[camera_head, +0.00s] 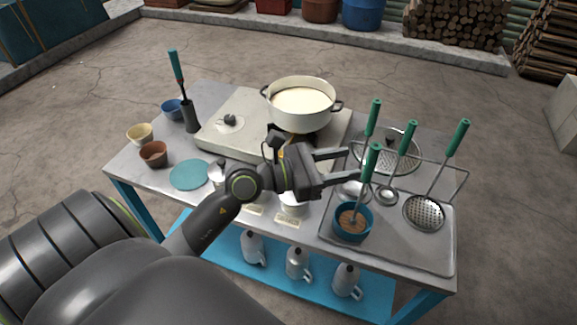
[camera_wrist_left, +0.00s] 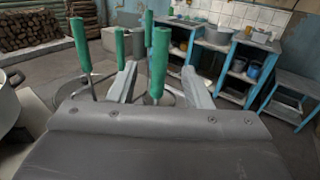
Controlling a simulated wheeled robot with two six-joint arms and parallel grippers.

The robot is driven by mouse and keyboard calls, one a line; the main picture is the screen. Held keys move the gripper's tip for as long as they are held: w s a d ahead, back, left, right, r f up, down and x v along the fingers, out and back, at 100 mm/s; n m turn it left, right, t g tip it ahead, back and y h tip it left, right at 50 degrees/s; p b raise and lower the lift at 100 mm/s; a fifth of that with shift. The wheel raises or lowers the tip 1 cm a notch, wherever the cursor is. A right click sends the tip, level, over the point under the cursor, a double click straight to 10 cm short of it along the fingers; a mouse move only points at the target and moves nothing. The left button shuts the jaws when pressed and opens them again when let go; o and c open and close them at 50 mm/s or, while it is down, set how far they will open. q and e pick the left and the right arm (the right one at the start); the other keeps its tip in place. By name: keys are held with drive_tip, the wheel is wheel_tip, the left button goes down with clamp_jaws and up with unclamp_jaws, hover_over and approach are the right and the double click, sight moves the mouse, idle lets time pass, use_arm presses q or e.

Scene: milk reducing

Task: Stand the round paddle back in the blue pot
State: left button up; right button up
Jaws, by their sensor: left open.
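The blue pot (camera_head: 340,231) stands at the front of the metal tray, with a brown surface inside. A green-handled tool (camera_head: 371,162) stands in it, leaning slightly; its lower end is in the pot, so I cannot tell whether it is the round paddle. My left gripper (camera_head: 355,165) is open beside this handle, above and behind the pot. In the left wrist view the green handle (camera_wrist_left: 158,62) shows between the two open fingers (camera_wrist_left: 162,80); I see no grip on it. My right gripper is not in view.
Several green-handled tools, including a perforated skimmer (camera_head: 424,212), rest by a wire rack (camera_head: 462,182) on the right. A white pot (camera_head: 302,108) of milky liquid sits on the stove behind my arm. A green-handled brush stands in a dark holder (camera_head: 190,117) on the left.

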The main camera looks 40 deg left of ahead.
use_arm(q)
drive_tip(key=b+v, duration=0.3)
drive_tip(key=v, duration=0.7)
drive_tip(key=shift+s+b, duration=0.25)
drive_tip(key=shift+b, duration=0.05)
drive_tip(key=shift+a, duration=0.2)
drive_tip(key=p+v, duration=0.1)
drive_tip(key=v, duration=0.8)
idle(0.8)
drive_tip(key=shift+r, duration=0.15)
idle(0.3)
